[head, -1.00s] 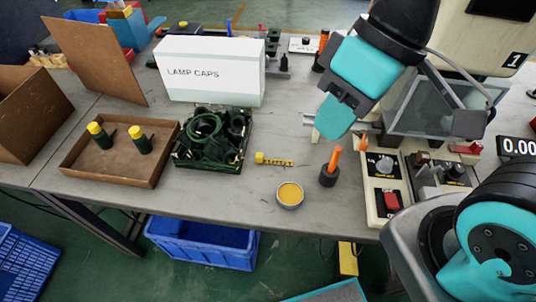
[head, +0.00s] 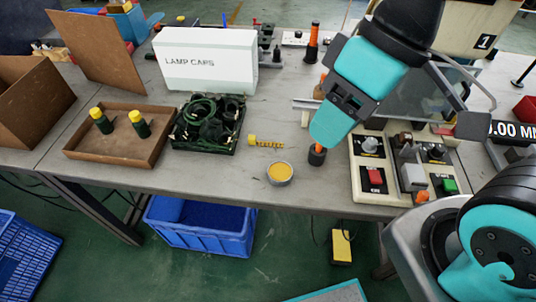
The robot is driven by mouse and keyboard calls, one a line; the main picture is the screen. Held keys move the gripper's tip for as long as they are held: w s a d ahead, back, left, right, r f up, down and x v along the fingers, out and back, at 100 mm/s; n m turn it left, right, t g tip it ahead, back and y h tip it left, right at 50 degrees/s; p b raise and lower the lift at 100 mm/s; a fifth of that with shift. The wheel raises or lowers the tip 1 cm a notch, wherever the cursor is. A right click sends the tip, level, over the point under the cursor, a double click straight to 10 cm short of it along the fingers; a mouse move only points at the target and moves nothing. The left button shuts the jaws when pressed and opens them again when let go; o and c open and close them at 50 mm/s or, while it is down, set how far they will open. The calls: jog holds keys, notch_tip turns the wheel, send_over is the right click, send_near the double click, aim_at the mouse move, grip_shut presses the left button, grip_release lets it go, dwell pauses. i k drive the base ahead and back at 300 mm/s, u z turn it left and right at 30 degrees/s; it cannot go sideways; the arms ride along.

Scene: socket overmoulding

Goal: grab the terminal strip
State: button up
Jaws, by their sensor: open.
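My gripper (head: 328,124) hangs over the right middle of the workbench. Its teal finger points down and left, and its jaws are open with nothing seen in them. I cannot pick out the terminal strip for sure. A pale grey strip-like piece (head: 303,104) lies partly hidden just behind and left of the teal finger. A short yellow segmented piece (head: 266,141) with a round yellow head lies on the bench, left of my gripper and apart from it.
A dark holder with an orange-handled tool (head: 317,155) stands under my fingertip, mostly covered. A control panel (head: 359,187) is to the right. A yellow-filled cup (head: 280,173), green crate (head: 176,141), brown tray (head: 70,153) and LAMP CAPS box (head: 205,60) are left.

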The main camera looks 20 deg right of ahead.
aim_at(251, 139)
jog(key=k, duration=0.25)
jog(key=u, duration=1)
jog(key=i, duration=0.65)
jog(key=z, duration=0.15)
